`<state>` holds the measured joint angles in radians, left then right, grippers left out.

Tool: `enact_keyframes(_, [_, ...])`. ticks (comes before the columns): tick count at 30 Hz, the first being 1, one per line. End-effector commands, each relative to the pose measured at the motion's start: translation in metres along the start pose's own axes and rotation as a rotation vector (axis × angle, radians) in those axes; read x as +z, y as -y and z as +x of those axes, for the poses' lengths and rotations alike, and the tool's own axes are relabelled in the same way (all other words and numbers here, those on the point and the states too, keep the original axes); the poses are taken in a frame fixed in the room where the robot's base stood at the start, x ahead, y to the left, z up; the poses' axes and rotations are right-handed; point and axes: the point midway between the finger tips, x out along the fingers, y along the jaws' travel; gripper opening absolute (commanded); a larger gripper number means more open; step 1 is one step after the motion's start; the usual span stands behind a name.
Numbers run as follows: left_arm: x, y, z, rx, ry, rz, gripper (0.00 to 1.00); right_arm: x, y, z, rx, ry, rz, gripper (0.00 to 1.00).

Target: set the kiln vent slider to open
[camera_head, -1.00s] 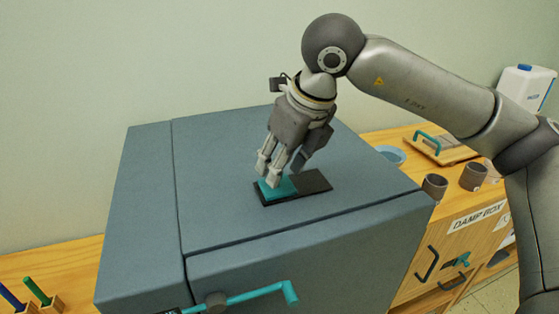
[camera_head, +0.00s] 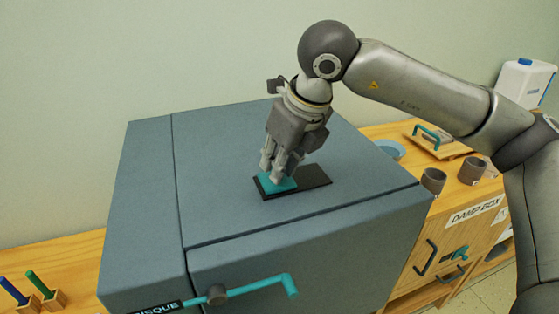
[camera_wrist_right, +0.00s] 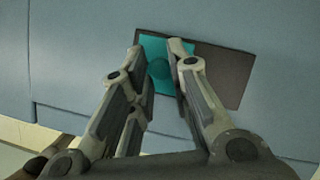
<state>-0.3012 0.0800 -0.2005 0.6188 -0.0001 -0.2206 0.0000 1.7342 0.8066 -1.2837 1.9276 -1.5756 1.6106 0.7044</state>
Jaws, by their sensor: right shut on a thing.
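The grey-blue kiln (camera_head: 235,225) fills the middle of the head view. On its top lies a dark vent plate (camera_head: 313,178) with a teal slider (camera_head: 276,187) at its left end; the right part of the plate is bare. In the right wrist view the teal slider (camera_wrist_right: 158,88) and dark plate (camera_wrist_right: 225,72) show again, with a round teal knob (camera_wrist_right: 158,68) between the fingers. My right gripper (camera_head: 272,174) is shut on the slider's knob, one finger on each side of it in the wrist view (camera_wrist_right: 160,55). My left gripper is out of view.
A teal lever handle (camera_head: 255,290) sticks out at the kiln's front. Right of the kiln, a wooden cabinet (camera_head: 400,285) carries cups (camera_head: 433,181), a blue bowl (camera_head: 390,149) and a white jug (camera_head: 524,84). Pens in wooden blocks (camera_head: 52,299) stand at the left.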

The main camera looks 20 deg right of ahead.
Motion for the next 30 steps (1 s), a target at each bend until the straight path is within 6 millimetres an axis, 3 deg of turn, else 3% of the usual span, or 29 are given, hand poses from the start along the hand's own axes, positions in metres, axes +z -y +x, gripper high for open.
enact_keyframes(5, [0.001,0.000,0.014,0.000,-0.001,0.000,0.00,-0.006,0.016,0.002,0.000,0.003,0.006,0.00])
enact_keyframes(12, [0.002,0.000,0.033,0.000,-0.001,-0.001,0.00,-0.021,0.056,-0.006,-0.001,0.005,0.005,0.00])
enact_keyframes(23, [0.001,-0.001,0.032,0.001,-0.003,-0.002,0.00,-0.022,0.063,-0.012,-0.004,0.006,0.004,0.00])
enact_keyframes(24, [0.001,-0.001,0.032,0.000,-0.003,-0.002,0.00,-0.022,0.063,-0.012,-0.004,0.007,0.004,0.19])
enact_keyframes(30, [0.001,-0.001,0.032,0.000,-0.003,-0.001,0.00,-0.022,0.063,-0.011,-0.003,0.005,0.003,0.40])
